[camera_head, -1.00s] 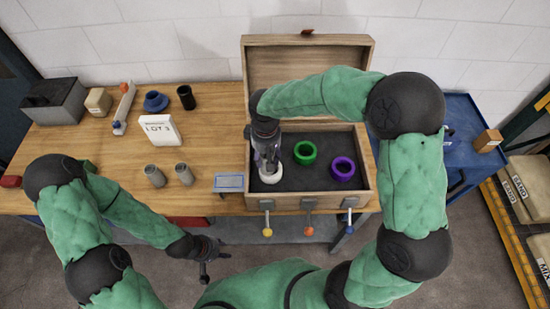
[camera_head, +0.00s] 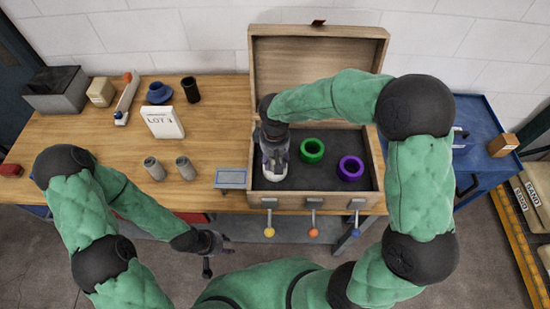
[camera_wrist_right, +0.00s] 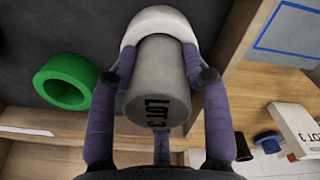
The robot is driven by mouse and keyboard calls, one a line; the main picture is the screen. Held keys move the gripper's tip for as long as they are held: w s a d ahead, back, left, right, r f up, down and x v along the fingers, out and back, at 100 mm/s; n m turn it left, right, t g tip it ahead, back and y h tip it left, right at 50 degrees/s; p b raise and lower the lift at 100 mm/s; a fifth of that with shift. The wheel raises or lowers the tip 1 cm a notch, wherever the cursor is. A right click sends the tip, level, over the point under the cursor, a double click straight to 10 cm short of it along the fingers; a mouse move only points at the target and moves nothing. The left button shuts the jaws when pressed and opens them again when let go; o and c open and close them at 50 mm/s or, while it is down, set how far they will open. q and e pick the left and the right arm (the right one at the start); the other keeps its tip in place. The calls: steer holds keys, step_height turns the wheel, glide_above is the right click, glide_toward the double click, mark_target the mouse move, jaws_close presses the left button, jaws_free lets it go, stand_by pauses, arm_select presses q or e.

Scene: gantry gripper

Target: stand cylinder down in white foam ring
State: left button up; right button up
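A grey cylinder marked LOT 3 (camera_wrist_right: 158,90) stands between the purple fingers of my right gripper (camera_wrist_right: 160,65). The fingers lie close along its sides. Its far end is at the white foam ring (camera_wrist_right: 150,20); I cannot tell how deep it sits. In the head view my right gripper (camera_head: 273,152) is low over the white foam ring (camera_head: 273,172), at the left of the open case, and largely hides the cylinder. My left gripper (camera_head: 209,250) hangs in front of the table, away from the case; its fingers are too small to read.
A green ring (camera_head: 312,150) and a purple ring (camera_head: 350,168) lie right of the white one in the wooden case (camera_head: 262,201). Two grey cylinders (camera_head: 154,168) (camera_head: 186,167) stand on the table (camera_head: 110,157) to the left, before a LOT 3 sign (camera_head: 162,122).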

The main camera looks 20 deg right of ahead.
steer(key=o, duration=0.4)
steer(key=shift+r+p, duration=0.3)
steer(key=shift+r, duration=0.3)
step_height(320, 180, up, 11)
steer(key=shift+r+p, duration=0.2)
steer(key=shift+p, duration=0.4)
